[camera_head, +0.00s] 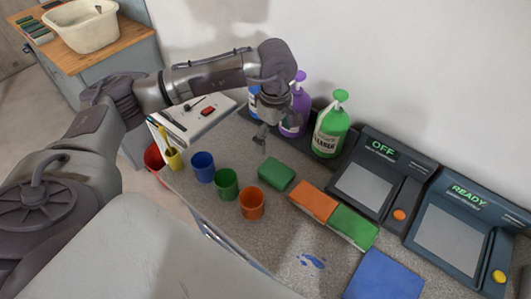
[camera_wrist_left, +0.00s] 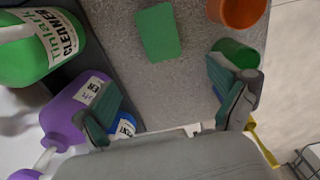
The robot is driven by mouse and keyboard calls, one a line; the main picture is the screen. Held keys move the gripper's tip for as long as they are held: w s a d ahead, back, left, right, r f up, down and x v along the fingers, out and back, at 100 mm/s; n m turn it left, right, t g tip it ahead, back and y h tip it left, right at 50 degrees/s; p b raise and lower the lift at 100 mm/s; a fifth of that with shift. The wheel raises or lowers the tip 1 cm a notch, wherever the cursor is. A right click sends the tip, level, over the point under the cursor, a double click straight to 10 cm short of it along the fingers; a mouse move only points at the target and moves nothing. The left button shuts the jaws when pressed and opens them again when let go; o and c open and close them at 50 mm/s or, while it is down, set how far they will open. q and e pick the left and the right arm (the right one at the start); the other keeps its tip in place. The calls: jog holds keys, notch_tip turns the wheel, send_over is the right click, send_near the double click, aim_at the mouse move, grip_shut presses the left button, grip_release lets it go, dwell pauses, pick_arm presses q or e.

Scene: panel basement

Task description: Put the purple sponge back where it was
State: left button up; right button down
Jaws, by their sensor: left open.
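I cannot make out a purple sponge in either view. A green sponge (camera_head: 276,174) lies on the grey speckled counter; it also shows in the left wrist view (camera_wrist_left: 158,32). My left gripper (camera_head: 262,138) is above the counter, between the green sponge and the pump bottles. In the left wrist view its fingers (camera_wrist_left: 168,112) are spread with nothing between them. My right gripper is in neither view.
A purple bottle (camera_head: 296,108) and a green bottle (camera_head: 330,128) stand at the wall. Blue (camera_head: 203,166), green (camera_head: 226,184) and orange (camera_head: 251,204) cups line the front edge.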

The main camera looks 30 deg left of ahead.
pick_arm(q)
jog(key=p, duration=0.2)
send_over(277, 171)
jog(key=f, duration=0.5)
jog(key=a+f, duration=0.1)
jog(key=f, duration=0.1)
jog(key=shift+f, duration=0.8)
jog(key=f+p, duration=0.1)
jog(key=f, duration=0.1)
jog(key=d+f+p, duration=0.1)
jog(key=f, duration=0.1)
jog(key=shift+f+p, duration=0.15)
jog(key=shift+p, duration=0.25)
jog(key=shift+a+f, duration=0.1)
jog(key=shift+f, duration=0.3)
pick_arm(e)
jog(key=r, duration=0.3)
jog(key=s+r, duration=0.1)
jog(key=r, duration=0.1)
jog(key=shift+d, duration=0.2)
pick_arm(q)
jog(key=shift+c, duration=0.3)
jog(key=c, duration=0.8)
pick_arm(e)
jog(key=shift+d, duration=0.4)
